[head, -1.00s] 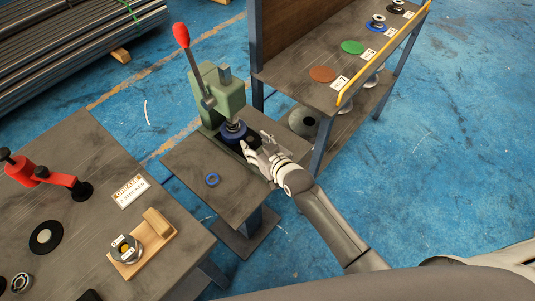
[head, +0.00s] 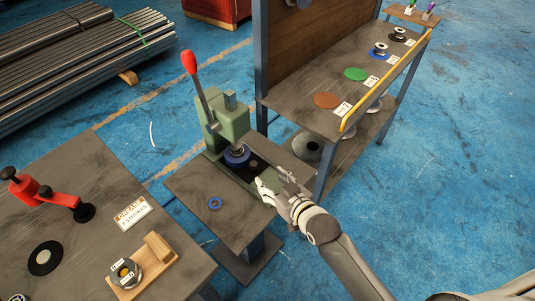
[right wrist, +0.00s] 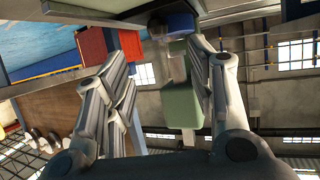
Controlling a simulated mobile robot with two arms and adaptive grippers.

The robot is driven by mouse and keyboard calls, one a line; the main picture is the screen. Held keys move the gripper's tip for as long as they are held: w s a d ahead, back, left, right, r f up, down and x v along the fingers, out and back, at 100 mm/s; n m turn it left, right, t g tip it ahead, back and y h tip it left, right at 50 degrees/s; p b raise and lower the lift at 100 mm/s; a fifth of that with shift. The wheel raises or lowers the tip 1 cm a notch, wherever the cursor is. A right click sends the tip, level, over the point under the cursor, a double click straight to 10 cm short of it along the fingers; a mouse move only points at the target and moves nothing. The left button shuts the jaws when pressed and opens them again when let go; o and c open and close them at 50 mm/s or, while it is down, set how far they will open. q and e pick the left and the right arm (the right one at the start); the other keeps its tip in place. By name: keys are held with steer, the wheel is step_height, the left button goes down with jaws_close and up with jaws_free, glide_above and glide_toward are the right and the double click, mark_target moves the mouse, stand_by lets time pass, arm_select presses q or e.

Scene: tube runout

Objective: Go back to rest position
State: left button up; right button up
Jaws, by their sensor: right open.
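My right gripper (head: 272,185) is open beside the green press (head: 228,120), at the right edge of its small table. In the right wrist view its two fingers (right wrist: 165,95) stand apart with nothing between them. A green block-like part shows beyond them, and it cannot be told whether it touches them. The press has a lever with a red knob (head: 189,62). A blue round part (head: 237,156) sits under its ram, clear of the gripper. My left gripper is not in view.
The left workbench (head: 80,170) holds a red tool, a sign and a wooden block. A shelf (head: 315,90) with coloured discs stands close behind my right gripper. Blue floor at right is clear.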

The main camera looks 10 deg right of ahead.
steer(key=s+d+m+g+h, duration=0.15)
steer(key=s+d+g, duration=0.35)
steer(key=s, duration=0.7)
steer(key=s+d+m+g+h, duration=0.1)
steer(key=s+d+g+h, duration=0.3)
steer(key=s, duration=0.9)
step_height(320, 180, down, 27)
steer(key=s+d+g+y, duration=0.1)
steer(key=g, duration=0.1)
steer(key=s+d+f, duration=0.3)
steer(key=s+f, duration=1.2)
steer(key=s, duration=0.1)
steer(key=shift+s+f+n+g, duration=0.3)
steer(key=shift+s+n+g, duration=0.05)
steer(key=shift+n+g, duration=0.1)
